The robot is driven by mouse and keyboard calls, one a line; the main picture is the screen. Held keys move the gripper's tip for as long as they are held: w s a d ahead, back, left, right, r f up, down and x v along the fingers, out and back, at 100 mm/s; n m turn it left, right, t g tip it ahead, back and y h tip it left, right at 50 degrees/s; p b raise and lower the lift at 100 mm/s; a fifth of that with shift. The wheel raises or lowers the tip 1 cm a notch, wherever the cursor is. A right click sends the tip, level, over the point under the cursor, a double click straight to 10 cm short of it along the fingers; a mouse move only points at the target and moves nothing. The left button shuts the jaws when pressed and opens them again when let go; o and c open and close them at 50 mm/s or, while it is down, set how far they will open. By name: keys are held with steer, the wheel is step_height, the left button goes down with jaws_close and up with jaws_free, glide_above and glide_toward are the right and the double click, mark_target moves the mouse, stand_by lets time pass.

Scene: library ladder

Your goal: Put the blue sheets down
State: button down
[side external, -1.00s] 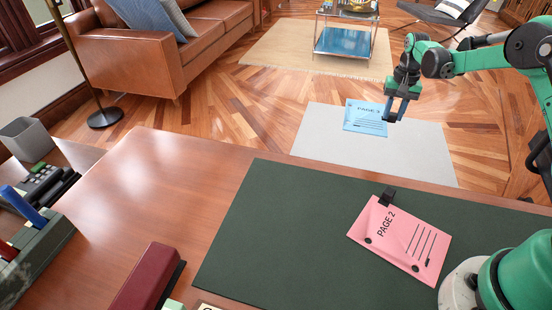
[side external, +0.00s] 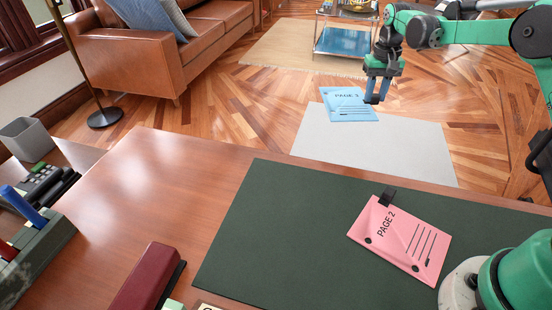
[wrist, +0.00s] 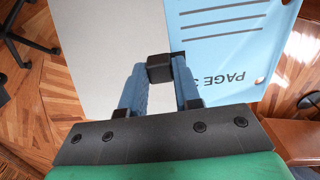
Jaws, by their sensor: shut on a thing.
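The blue sheets (side external: 348,105), printed "PAGE 3", hang in the air at the end of my gripper (side external: 376,98), beyond the desk. They appear over the far left edge of the grey mat in the side view. In the wrist view the blue sheets (wrist: 235,40) reach up and right from my fingers. My gripper (wrist: 160,75) is shut on a small black clip at the sheets' edge. Part of that edge is hidden by the clip and a finger.
Pink sheets (side external: 400,240) marked "PAGE 2", with a black clip, lie on the dark green desk pad (side external: 270,230). The grey mat (side external: 375,150) lies bare beyond the desk. A leather sofa (side external: 165,50) and a glass-topped table (side external: 345,42) stand farther back.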

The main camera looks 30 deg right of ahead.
steer(key=s+a+r+n, duration=0.3)
steer(key=a+r+n, duration=0.5)
steer(key=a, duration=0.5)
step_height(320, 180, up, 7)
steer(key=n, duration=0.6)
glide_above(321, 191)
step_height(321, 191, down, 20)
steer(key=shift+f, duration=0.1)
steer(key=shift+f, duration=0.3)
steer(key=c, duration=0.6)
jaws_free()
steer(key=shift+r, duration=0.1)
